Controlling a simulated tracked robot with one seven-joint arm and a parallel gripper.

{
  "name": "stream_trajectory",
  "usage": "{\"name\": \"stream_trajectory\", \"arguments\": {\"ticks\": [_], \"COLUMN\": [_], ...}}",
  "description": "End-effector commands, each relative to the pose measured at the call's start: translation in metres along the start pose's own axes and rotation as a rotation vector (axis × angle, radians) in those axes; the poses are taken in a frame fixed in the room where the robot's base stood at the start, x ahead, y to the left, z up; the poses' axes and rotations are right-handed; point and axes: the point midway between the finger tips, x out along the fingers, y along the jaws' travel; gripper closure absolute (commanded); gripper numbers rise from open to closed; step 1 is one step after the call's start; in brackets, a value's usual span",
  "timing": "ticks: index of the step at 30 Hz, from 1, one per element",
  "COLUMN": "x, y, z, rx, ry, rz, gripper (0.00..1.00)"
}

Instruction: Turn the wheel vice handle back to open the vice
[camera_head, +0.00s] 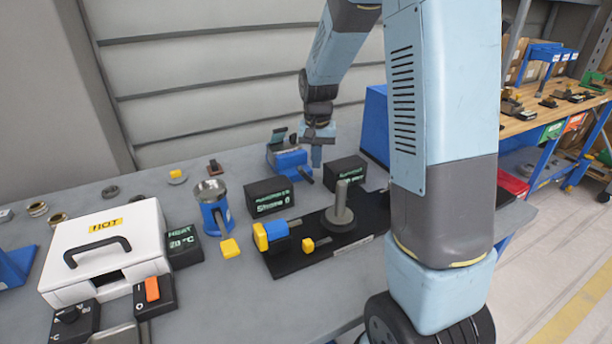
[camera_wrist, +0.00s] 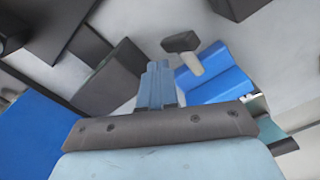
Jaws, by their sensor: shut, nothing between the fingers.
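The blue vice (camera_head: 287,160) stands at the back of the grey bench, with dark and teal parts at its upper left. A short grey handle (camera_head: 305,175) sticks out at its front right. In the wrist view the vice (camera_wrist: 222,75) lies right of the fingers, and the handle shows as a pale stub with a dark bar (camera_wrist: 181,42) across its end. My gripper (camera_head: 316,162) points down just right of the vice in the head view. Its fingers (camera_wrist: 158,68) are together and empty, apparently apart from the handle. The exact gap cannot be told.
Black labelled boxes (camera_head: 268,197) (camera_head: 345,173) stand in front of and right of the vice. A black fixture plate (camera_head: 290,262) with a grey post lies nearer. A blue panel (camera_head: 376,122) rises behind my arm. A blue cylinder (camera_head: 214,212) and white case (camera_head: 110,245) are left.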

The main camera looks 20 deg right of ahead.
Motion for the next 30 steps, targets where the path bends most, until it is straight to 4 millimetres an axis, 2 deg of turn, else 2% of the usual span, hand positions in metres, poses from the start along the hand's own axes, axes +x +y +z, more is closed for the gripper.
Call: {"name": "stream_trajectory", "arguments": {"ticks": [30], "x": [0.016], "y": [0.000], "z": [0.000], "rx": [0.000], "ry": [0.000], "rz": [0.000], "gripper": [1.00]}}
